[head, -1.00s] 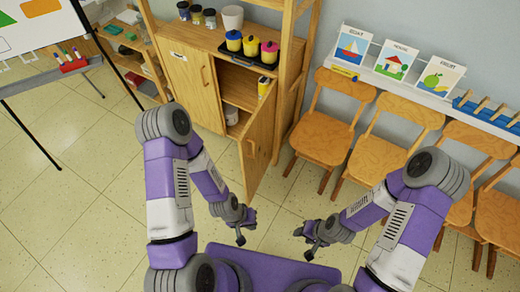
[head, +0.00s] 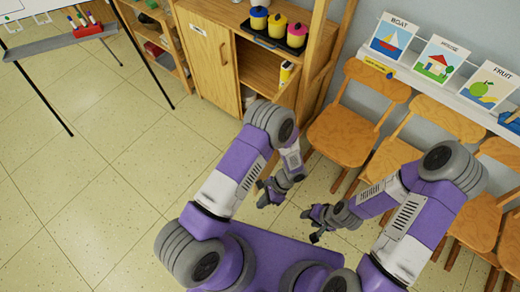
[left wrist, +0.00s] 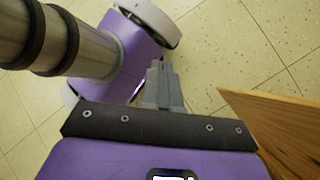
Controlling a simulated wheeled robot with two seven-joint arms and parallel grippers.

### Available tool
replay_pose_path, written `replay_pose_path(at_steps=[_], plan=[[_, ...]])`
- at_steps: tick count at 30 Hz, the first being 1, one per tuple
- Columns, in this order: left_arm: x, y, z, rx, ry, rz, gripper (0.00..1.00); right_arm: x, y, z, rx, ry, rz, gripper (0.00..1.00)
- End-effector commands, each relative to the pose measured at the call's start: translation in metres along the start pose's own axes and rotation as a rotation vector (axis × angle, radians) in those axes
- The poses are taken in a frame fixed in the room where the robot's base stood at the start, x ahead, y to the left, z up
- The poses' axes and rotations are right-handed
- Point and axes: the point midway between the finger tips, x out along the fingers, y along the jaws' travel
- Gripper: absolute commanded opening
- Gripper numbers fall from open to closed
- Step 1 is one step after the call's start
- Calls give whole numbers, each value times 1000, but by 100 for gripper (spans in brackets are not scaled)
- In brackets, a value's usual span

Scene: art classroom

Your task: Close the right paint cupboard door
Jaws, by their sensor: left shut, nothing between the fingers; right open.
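The wooden paint cupboard (head: 207,52) stands at the top centre of the head view. Its left door is shut. Its right door (head: 290,92) stands open, so the shelf inside shows; my left arm hides much of this door. In the left wrist view a wooden panel (left wrist: 275,120), apparently this door, reaches in from the right, apart from the fingers. My left gripper (head: 267,194) is shut and empty, below the door in the head view; its fingers also show in the left wrist view (left wrist: 166,85). My right gripper (head: 313,222) is open and empty, to its right.
Paint pots (head: 278,24) stand in a dark tray on the cupboard top. A yellow item (head: 286,72) is inside. Wooden chairs (head: 343,133) line the wall at right, below picture cards (head: 392,37). An easel (head: 60,43) stands at left. The tiled floor (head: 90,200) at left is clear.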

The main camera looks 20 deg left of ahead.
Motion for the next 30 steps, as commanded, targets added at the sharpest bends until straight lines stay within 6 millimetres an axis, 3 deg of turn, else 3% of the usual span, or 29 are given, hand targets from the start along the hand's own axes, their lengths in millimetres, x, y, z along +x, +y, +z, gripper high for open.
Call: replay_pose_path(at_steps=[2,7,12,15,18,22,30], plan=[[-9,-26,-6,110,-193,-150,0,12,4,0,0,0,0,44],[-69,-67,-14,207,-595,-457,0,26,10,-1,0,0,0,44],[-135,-70,-29,171,-877,-684,0,36,13,-2,0,0,0,44],[-160,-64,-34,136,-967,-758,0,38,14,-2,0,0,0,44],[-172,-60,-35,114,-1011,-793,0,39,14,-2,0,0,0,44],[-173,-65,-27,107,-1024,-799,0,38,14,-2,0,0,0,44],[-158,-99,12,107,-1022,-793,0,35,13,-2,0,0,0,44]])
